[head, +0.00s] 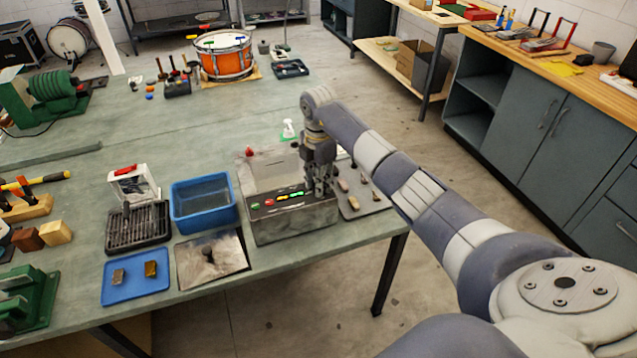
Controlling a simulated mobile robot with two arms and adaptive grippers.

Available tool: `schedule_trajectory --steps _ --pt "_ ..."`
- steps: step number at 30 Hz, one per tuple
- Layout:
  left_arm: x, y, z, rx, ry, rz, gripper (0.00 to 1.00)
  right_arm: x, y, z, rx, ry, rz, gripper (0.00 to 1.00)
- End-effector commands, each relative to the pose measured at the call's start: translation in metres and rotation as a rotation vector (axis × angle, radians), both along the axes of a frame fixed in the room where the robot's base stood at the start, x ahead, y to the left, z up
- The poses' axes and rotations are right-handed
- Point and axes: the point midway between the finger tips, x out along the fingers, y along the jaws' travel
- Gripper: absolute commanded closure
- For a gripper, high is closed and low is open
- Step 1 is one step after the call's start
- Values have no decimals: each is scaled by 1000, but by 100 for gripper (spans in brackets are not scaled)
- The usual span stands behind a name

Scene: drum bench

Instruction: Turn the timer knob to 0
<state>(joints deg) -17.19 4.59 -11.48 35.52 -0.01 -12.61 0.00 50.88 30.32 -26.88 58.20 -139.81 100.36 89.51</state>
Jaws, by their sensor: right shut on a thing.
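A grey box-shaped machine (291,222) stands near the front right edge of the bench. Its dark front panel carries a row of small red, orange and green lit parts (283,196). My right gripper (319,190) reaches down onto the right end of this panel. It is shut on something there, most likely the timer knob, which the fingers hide. The knob's pointer and scale cannot be read. My left gripper is out of view.
A blue bin (203,226), a black grated tray (137,244) and a metal plate (240,264) lie left of the machine. A grey mat with small pieces (374,203) lies right of it. The bench behind is mostly clear up to an orange drum (226,63).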

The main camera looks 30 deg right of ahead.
Motion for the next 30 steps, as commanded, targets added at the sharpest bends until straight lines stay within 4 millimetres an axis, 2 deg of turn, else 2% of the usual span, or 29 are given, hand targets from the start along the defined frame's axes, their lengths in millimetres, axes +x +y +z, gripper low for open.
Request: schedule_trajectory --steps 30 --pt "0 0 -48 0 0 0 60 1 0 -2 -1 -1 966 99"
